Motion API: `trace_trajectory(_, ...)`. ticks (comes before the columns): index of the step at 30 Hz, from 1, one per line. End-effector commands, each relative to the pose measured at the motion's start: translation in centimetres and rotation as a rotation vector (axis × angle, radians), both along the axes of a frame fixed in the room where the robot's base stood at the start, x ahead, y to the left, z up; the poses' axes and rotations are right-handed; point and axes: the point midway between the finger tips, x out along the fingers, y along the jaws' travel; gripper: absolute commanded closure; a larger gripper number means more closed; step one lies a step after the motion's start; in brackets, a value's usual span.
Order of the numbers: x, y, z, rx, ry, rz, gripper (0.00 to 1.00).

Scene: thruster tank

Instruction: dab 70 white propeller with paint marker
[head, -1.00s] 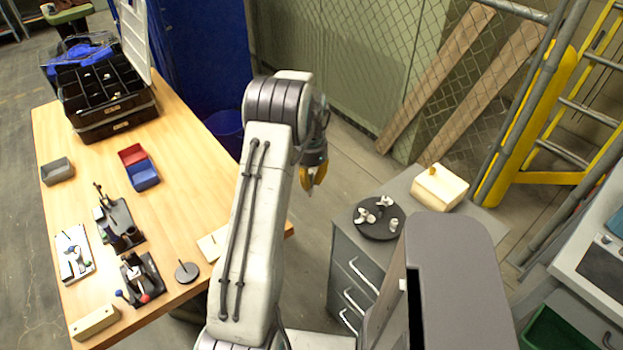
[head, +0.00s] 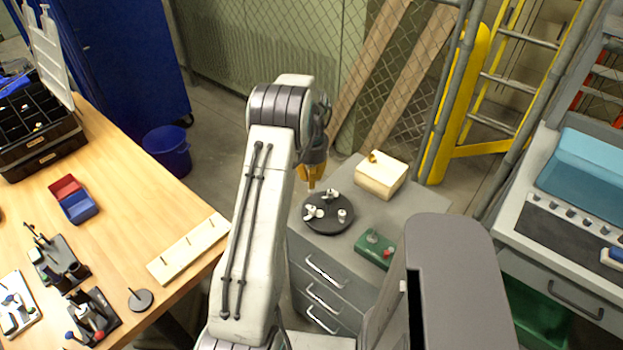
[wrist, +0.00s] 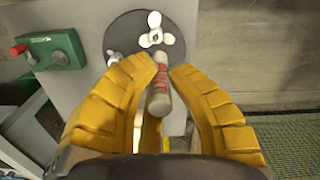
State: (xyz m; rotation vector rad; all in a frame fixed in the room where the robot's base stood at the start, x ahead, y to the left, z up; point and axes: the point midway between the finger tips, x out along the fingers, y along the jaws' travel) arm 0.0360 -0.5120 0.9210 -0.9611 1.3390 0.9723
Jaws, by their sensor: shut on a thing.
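My gripper (head: 312,170) has yellow padded fingers and points down at the back left edge of a round black disc (head: 328,226). In the wrist view my gripper (wrist: 160,72) is shut on a pale paint marker (wrist: 160,98) with red lettering, its end pointing toward the disc. Several small white parts lie on the disc, among them a white propeller (head: 313,212). In the wrist view a white propeller (wrist: 155,36) lies just beyond the marker's end. Another white part is partly hidden by the left finger. I cannot tell whether the marker touches anything.
The disc sits on a grey drawer cabinet (head: 310,240). A cream block (head: 381,178) and a green box with a red button (head: 376,249) are beside it. A wooden workbench (head: 150,210) with fixtures is left. A blue bin (head: 167,152) stands on the floor between.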

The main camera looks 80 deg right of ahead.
Motion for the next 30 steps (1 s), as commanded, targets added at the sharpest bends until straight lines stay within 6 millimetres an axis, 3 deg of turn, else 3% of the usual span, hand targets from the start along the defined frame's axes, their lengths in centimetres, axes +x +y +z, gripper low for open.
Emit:
trace_trajectory(21, 0.0, 0.0, -3.6, 0.001, -0.001, 0.028, 1.0)
trace_trajectory(30, 0.0, 0.0, -3.8, 0.0, 0.0, 0.028, 1.0)
